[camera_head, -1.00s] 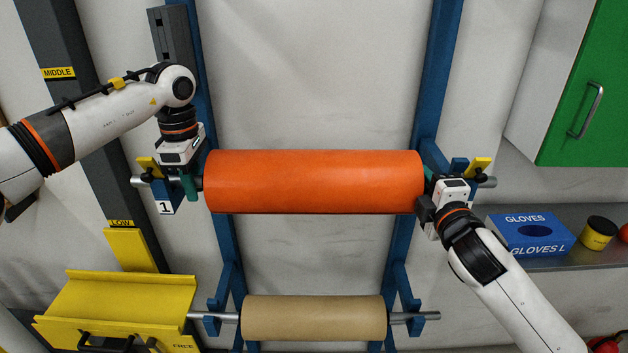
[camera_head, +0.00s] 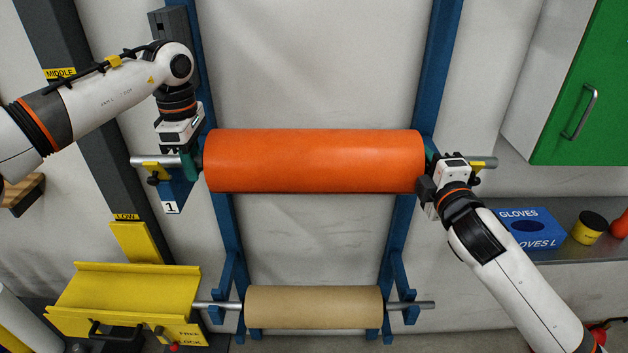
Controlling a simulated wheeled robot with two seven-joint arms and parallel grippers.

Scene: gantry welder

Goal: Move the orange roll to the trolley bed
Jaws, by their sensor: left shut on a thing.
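The orange roll (camera_head: 315,160) hangs level on its metal shaft in front of the blue rack, in the middle of the view. My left gripper (camera_head: 192,164) is shut on the shaft just off the roll's left end. My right gripper (camera_head: 430,176) is at the shaft by the right end; its fingers are largely hidden, but that end is raised with it. The left shaft end shows above the yellow catch of the bracket marked 1. The yellow trolley bed (camera_head: 125,295), an empty trough, is at the lower left.
A tan roll (camera_head: 314,307) sits on the rack's lower brackets, beside the trolley bed. A dark post (camera_head: 88,130) marked MIDDLE and LOW stands at the left. A shelf with a blue glove box (camera_head: 528,229) and a green cabinet door (camera_head: 590,90) are at the right.

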